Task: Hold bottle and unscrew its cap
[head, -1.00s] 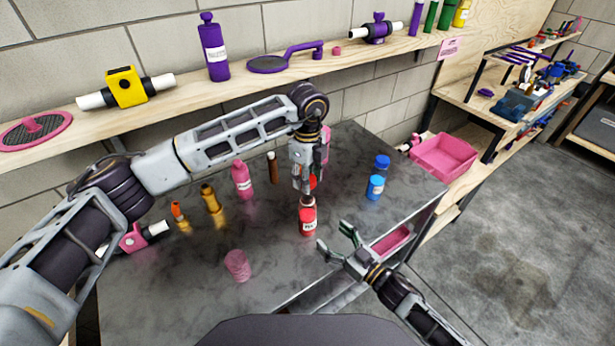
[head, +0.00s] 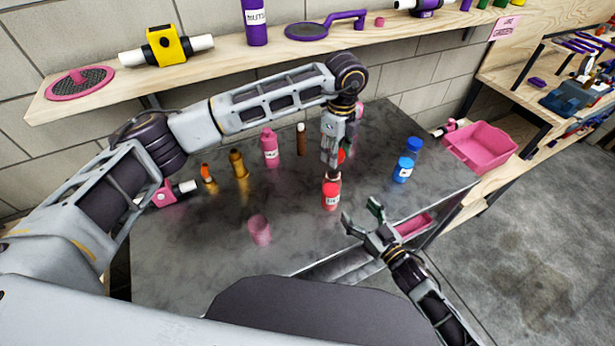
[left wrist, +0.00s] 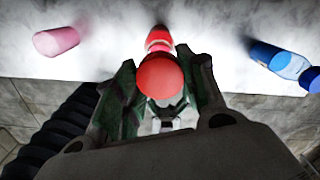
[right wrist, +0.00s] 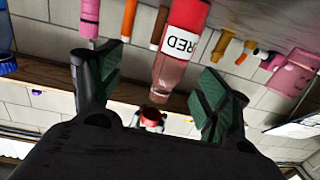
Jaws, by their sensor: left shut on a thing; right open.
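The red bottle (head: 331,194) stands upright on the dark table with its label showing. In the right wrist view the bottle (right wrist: 187,22) shows a pale, bare neck with no cap on it. My left gripper (head: 334,164) is just above and behind the bottle, shut on a round red cap (head: 342,156). The left wrist view shows this cap (left wrist: 160,76) between the fingers, with part of the bottle beyond it. My right gripper (head: 362,214) is open and empty to the right and front of the bottle, not touching it. The bottle appears beyond its spread fingers.
A pink cup (head: 260,230) stands front left. A pink bottle (head: 269,148), a gold bottle (head: 238,163) and a brown one (head: 301,140) stand farther back. Blue bottles (head: 403,170) are at the right. A pink bin (head: 480,148) sits beyond the table. A wooden shelf (head: 235,65) runs behind.

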